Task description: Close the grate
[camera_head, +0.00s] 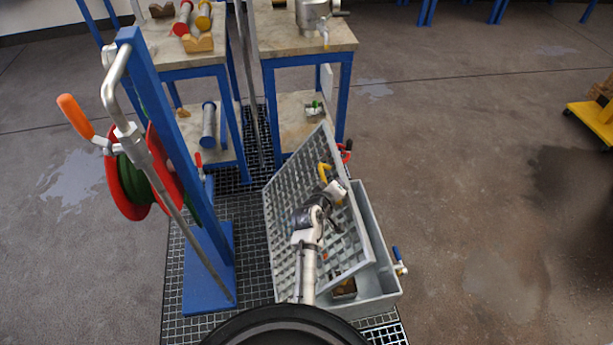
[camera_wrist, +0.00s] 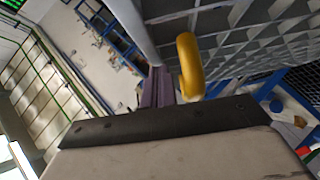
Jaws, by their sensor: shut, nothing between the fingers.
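The grate (camera_head: 283,210) is a grey grid panel, tilted up and open over a grey metal box (camera_head: 374,250). A yellow handle (camera_head: 323,170) is on the grate; it also shows as a yellow loop in the wrist view (camera_wrist: 190,66), in front of the grate's grid (camera_wrist: 240,38). My gripper (camera_head: 337,189) is in front of the raised grate, close to the handle. In the wrist view its fingers (camera_wrist: 159,88) are shut and empty, just left of the yellow loop. Whether they touch the loop I cannot tell. My arm hides part of the grate and box.
A blue stand with a red hose reel (camera_head: 120,172) and an orange-handled pipe is at the left. Two blue-framed tables (camera_head: 300,45) with vessels and parts stand behind the grate. A blue-handled valve (camera_head: 399,262) sticks out at the box's right.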

